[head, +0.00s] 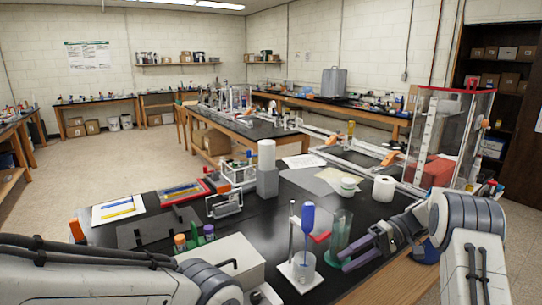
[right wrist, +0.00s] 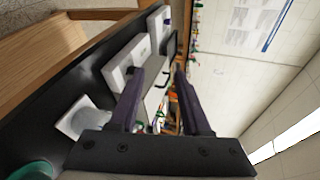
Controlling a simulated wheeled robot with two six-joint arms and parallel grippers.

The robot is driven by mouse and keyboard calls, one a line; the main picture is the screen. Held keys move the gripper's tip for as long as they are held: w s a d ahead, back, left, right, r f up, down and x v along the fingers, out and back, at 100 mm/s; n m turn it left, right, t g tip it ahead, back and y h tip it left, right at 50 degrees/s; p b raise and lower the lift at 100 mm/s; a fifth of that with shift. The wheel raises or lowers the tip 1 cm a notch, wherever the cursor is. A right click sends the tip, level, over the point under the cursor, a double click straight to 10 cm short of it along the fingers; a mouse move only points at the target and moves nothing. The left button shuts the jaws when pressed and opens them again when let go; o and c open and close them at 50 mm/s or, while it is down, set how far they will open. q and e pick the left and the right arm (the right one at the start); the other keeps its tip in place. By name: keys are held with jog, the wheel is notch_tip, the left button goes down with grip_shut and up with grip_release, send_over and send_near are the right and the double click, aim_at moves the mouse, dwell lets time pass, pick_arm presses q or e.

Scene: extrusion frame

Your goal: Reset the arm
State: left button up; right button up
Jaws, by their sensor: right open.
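My right arm (head: 465,215) reaches in from the right of the head view, bent at a large grey joint. My right gripper (head: 358,254) points left over the front right of the black table (head: 250,222), beside a green-tinted cylinder (head: 340,232). Its dark fingers are apart with nothing between them. The right wrist view shows the same open gripper (right wrist: 166,66), with the room turned sideways. My left arm (head: 205,284) crosses the lower left of the head view. Its gripper is not visible.
A pale box (head: 222,262) is by my left arm. A paper roll (head: 384,188) and a tall clear enclosure (head: 448,130) stand farther back. Bare tabletop lies around the table's middle.

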jog(key=s+a+r+n+g+h, duration=0.1)
jog(key=s+a+r+h, duration=0.2)
jog(key=s+a+h, duration=0.8)
jog(key=s+a+f+n+t, duration=0.1)
jog(key=s+a+t, duration=0.1)
jog(key=s, duration=0.7)
jog(key=s+a+f+n+t+h, duration=0.1)
jog(key=s+a+n+t, duration=0.1)
jog(key=s, duration=0.7)
jog(key=shift+s+f+n+t, duration=0.2)
jog(key=shift+s+n+t, duration=0.15)
jog(key=shift+t, duration=0.35)
jog(key=shift+o, duration=0.2)
dwell(2.5)
